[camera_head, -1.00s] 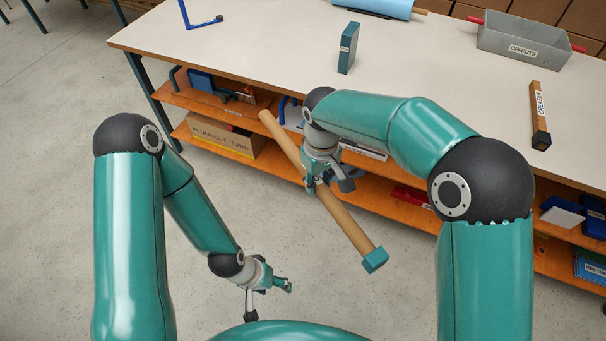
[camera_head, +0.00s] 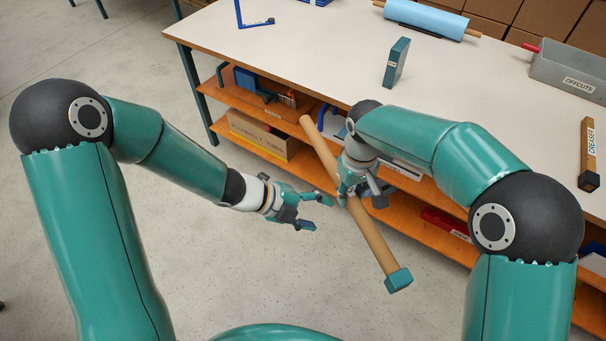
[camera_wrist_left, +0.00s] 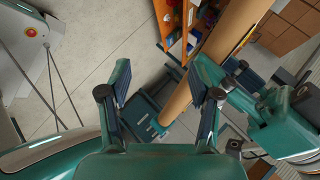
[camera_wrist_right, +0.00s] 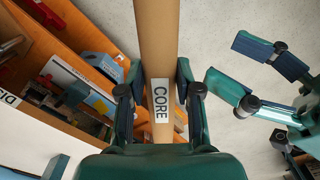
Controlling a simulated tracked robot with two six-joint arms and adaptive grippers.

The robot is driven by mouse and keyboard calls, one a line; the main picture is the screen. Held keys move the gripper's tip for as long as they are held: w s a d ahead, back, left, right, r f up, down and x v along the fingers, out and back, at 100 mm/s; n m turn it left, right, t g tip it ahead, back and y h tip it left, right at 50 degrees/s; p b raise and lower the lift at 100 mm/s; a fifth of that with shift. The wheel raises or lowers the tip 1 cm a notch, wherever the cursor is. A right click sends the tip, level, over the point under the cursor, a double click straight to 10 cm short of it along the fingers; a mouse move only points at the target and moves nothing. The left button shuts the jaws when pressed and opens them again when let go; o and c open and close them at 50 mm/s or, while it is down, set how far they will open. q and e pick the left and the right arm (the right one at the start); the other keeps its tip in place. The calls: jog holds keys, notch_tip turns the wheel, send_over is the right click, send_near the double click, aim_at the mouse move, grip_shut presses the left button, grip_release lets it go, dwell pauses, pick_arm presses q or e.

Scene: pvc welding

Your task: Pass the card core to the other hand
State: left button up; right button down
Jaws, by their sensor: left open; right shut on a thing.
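The card core (camera_head: 374,238) is a long brown cardboard tube with a teal square end at its lower right. It slants in the air in front of the bench. My right gripper (camera_head: 352,188) is shut around its middle; in the right wrist view the core (camera_wrist_right: 157,40) runs between the fingers, beside a "CORE" label. My left gripper (camera_head: 317,211) is open and empty, just left of the core. In the right wrist view the left gripper's fingers (camera_wrist_right: 248,68) stand apart from the core. In the left wrist view the core (camera_wrist_left: 215,60) shows beyond and between the open fingers.
The bench (camera_head: 320,60) holds a teal upright box (camera_head: 396,63), a blue roll (camera_head: 425,19), a grey offcuts bin (camera_head: 570,72) and a creaser bar (camera_head: 588,150). Orange shelves (camera_head: 415,215) with boxes lie below, close behind the core. The floor at left is open.

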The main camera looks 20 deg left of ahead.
aim_at(339, 182)
pick_arm(q)
jog(key=w+a+r+m+t, duration=0.2)
jog(key=w+a+r, duration=0.15)
jog(key=r, duration=0.55)
jog(key=shift+y, duration=0.3)
jog(key=x, duration=1.1)
jog(key=shift+s+d+f, duration=0.1)
jog(key=shift+s+f, duration=0.1)
jog(key=shift+f, duration=0.2)
grip_shut()
jog(key=shift+r, duration=0.1)
pick_arm(e)
jog(key=c, duration=0.7)
grip_release()
